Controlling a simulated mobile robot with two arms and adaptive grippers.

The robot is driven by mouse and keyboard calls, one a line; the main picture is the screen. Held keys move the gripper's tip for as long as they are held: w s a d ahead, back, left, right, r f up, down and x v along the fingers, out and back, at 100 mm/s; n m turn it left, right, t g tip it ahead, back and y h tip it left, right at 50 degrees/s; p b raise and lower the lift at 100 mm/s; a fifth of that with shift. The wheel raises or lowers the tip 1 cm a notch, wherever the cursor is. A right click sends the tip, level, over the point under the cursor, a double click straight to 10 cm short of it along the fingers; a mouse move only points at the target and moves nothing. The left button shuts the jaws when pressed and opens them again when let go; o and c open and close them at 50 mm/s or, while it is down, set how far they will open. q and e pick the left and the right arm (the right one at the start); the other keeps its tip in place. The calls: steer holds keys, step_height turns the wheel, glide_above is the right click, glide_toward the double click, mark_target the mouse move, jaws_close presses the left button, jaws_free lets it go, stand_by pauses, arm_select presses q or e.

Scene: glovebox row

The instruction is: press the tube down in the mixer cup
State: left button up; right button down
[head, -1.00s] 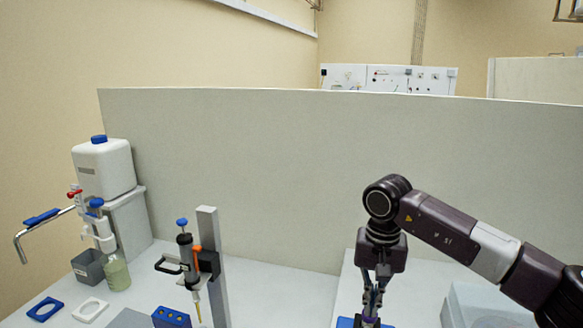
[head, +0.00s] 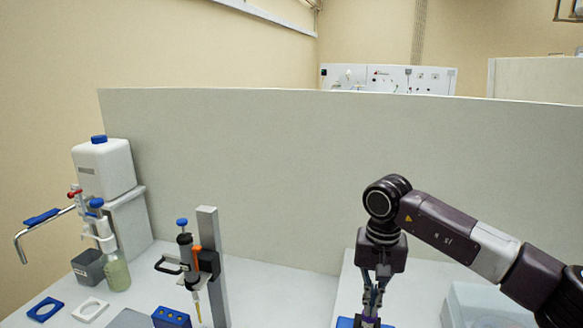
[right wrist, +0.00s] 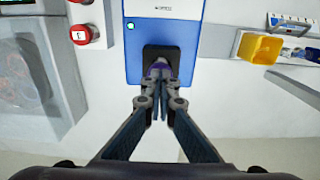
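The mixer (right wrist: 162,20) is a blue and white device in the right wrist view, with a black cup (right wrist: 176,56) at its near side. A tube with a purple cap (right wrist: 155,71) is in the cup; only its top shows. My right gripper (right wrist: 159,88) points down at the tube, with its fingers together and the tips at the purple cap. I cannot tell whether they touch it. In the head view my right gripper (head: 372,303) is at the bottom edge, over a blue piece of the mixer (head: 345,323). My left gripper is out of view.
A red button (right wrist: 82,35) and a grey machine (right wrist: 35,75) are left of the mixer in the right wrist view. A yellow bin (right wrist: 260,47) is to the right.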

steer(key=shift+f, duration=0.2)
stand_by(0.4)
steer(key=shift+w+r+p, duration=0.1)
steer(key=shift+r+p, duration=0.65)
steer(key=shift+r, duration=0.45)
step_height(320, 180, up, 6)
steer(key=p, duration=0.3)
steer(key=shift+f, duration=0.1)
